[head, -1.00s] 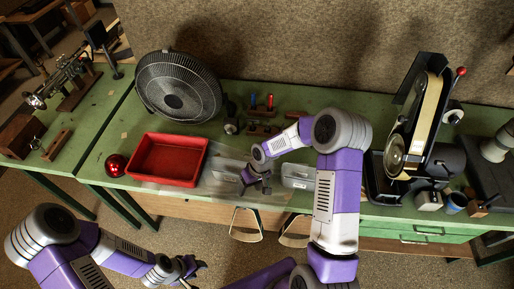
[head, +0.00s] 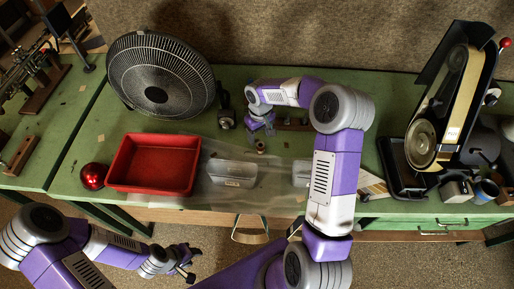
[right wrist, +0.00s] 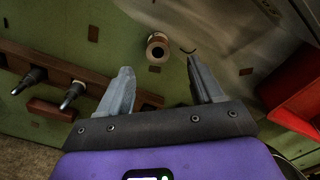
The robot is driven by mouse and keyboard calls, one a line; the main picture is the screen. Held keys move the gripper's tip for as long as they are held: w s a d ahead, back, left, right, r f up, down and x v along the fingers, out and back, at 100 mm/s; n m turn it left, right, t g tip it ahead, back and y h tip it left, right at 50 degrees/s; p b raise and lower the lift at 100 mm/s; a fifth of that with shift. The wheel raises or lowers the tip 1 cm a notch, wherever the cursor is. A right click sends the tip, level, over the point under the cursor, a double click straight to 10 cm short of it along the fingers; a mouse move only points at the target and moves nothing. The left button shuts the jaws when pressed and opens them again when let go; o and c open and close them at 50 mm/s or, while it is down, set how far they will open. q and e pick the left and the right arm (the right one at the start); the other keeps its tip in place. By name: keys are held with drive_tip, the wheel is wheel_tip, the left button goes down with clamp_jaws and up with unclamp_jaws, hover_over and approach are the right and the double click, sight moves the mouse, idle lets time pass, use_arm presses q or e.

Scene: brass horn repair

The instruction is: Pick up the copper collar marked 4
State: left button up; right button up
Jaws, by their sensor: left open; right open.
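A small copper-brown collar (head: 260,146) stands on the green bench in the head view, just in front of my right gripper (head: 261,128). In the right wrist view the collar (right wrist: 157,48) shows a pale ring-shaped end with a dark hole; no number is readable. My right gripper (right wrist: 160,67) is open and empty there, with the collar just beyond and between its fingertips. They look apart from it. My left gripper (head: 189,263) is open and empty, low in front of the bench.
A wooden rack (right wrist: 75,83) with dark-tipped tools lies beside the collar. A fan (head: 160,76) stands behind; a belt sander (head: 440,120) stands right.

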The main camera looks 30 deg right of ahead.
sight(261, 145)
drive_tip(key=shift+w+f, duration=0.15)
drive_tip(key=shift+f, duration=0.35)
drive_tip(key=shift+s+f, duration=0.2)
drive_tip(key=shift+f, duration=0.15)
wheel_tip(261, 145, down, 6)
drive_tip(key=shift+s+d+r, duration=0.1)
drive_tip(key=shift+c, duration=0.5)
drive_tip(key=c, duration=1.1)
